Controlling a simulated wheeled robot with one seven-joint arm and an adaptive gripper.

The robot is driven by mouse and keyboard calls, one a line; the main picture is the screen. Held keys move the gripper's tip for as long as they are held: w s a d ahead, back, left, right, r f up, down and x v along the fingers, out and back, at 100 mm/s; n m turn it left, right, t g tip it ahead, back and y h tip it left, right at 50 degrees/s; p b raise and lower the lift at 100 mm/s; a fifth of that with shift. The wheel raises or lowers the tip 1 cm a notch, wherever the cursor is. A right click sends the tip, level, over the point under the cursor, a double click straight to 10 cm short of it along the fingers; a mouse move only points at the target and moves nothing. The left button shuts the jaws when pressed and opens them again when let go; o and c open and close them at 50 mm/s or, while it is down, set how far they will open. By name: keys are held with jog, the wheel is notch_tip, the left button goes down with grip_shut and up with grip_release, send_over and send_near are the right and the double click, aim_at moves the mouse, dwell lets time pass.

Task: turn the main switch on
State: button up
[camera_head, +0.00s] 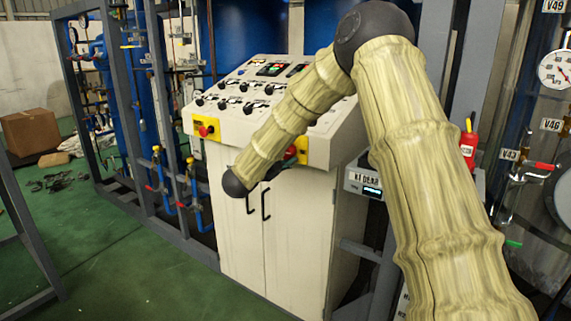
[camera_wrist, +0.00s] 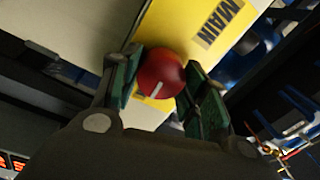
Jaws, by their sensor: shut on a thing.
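The main switch is a round red knob (camera_wrist: 161,74) with a white line across its face, on a yellow plate (camera_wrist: 195,28) lettered "MAIN". In the wrist view my gripper (camera_wrist: 165,82) has one green-padded finger on each side of the knob and is shut on it. The white line runs slantwise in the wrist view. In the head view the red knob (camera_head: 290,153) shows only in part at the front right of the console, behind my arm. My gripper's fingers are hidden there.
The white control console (camera_head: 228,136) stands on a cabinet with black handles. A second red knob on a yellow plate (camera_head: 205,130) is at its front left. Pipe frames (camera_head: 150,100) flank it. Green floor (camera_head: 120,260) is clear in front.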

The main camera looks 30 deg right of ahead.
jog(key=shift+f+m+b, duration=0.15)
jog(key=shift+m+b, duration=0.45)
jog(key=shift+b, duration=0.05)
jog(key=o, duration=1)
jog(key=shift+o, duration=0.2)
jog(key=v, duration=1.2)
